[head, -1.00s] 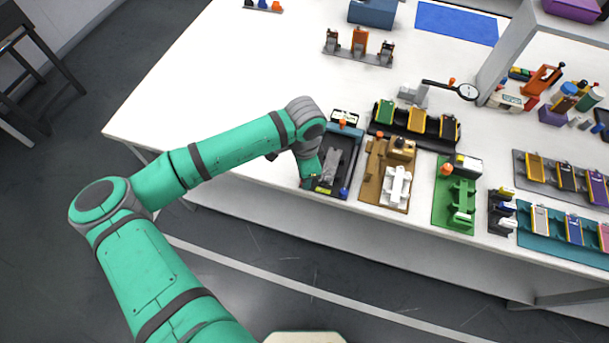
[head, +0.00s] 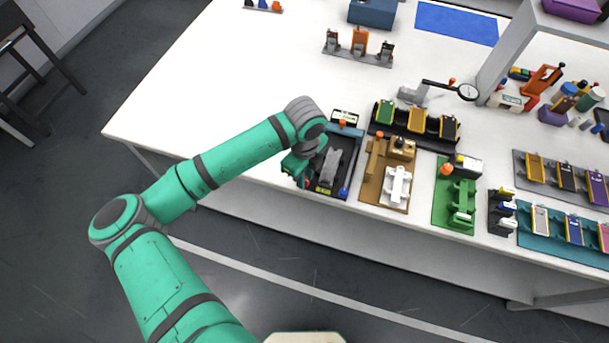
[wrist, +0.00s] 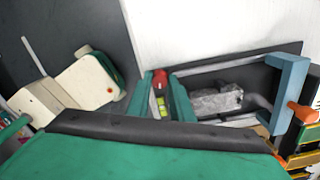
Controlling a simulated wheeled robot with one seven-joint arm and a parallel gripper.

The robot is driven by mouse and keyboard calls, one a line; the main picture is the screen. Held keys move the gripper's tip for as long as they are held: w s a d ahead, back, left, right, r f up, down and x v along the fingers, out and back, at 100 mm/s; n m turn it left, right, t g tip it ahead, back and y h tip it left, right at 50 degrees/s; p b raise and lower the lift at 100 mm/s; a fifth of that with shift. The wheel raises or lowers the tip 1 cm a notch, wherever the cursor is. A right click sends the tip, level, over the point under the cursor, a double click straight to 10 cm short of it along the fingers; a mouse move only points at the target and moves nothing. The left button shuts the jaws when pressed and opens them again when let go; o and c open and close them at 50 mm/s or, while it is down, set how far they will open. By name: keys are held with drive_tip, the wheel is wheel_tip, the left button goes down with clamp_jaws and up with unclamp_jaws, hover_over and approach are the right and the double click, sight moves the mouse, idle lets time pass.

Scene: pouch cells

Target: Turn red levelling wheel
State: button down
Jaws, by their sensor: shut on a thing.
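The red levelling wheel (wrist: 160,78) shows in the wrist view between the two teal fingers of my gripper (wrist: 160,88), which is shut on it. In the head view my gripper (head: 298,172) is at the front left corner of the dark fixture (head: 352,160), with only a sliver of red showing there. A yellow-green level vial (wrist: 161,103) sits beside the wheel, between the fingers in the wrist view. A blue wheel (head: 343,193) is at the fixture's front right corner. A grey part (head: 330,168) lies on the fixture.
A brown fixture with a white part (head: 397,188) stands close to the right. A black rack with coloured cells (head: 416,122) is behind it, and a green fixture (head: 458,200) farther right. The white table (head: 220,90) is clear to the left.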

drive_tip(key=shift+m, duration=2.2)
drive_tip(key=c, duration=1.8)
unclamp_jaws()
drive_tip(key=shift+c, duration=0.2)
wheel_tip(320, 180, up, 11)
drive_tip(key=shift+f, duration=0.1)
